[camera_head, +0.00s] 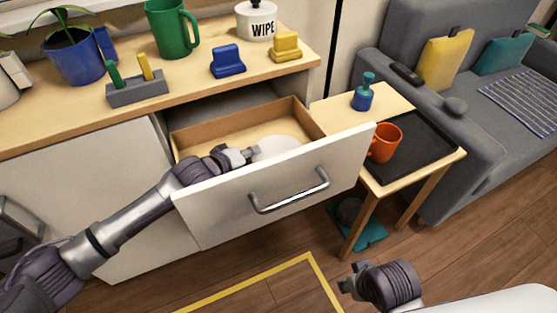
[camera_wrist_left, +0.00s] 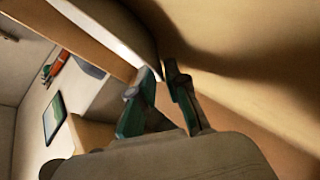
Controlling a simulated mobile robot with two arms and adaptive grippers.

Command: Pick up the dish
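The dish (camera_head: 280,146) is white and round and lies in the open drawer (camera_head: 216,137), towards its front right. My left gripper (camera_head: 253,153) reaches over the drawer front to the dish's left edge. In the left wrist view, the fingertips (camera_wrist_left: 160,78) stand a little apart, and a pale curved surface that looks like the dish (camera_wrist_left: 128,25) runs down to the gap between them. I cannot tell whether they touch it. My right gripper (camera_head: 346,284) is low at the front, away from the drawer; its finger opening is unclear.
The white drawer front (camera_head: 225,208) with its grey handle (camera_head: 290,193) stands below my left wrist. The counter (camera_head: 190,83) overhangs the drawer's back. A side table at the right holds an orange mug (camera_head: 385,143) on a black tray (camera_head: 424,151) and a blue bottle (camera_head: 363,96).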

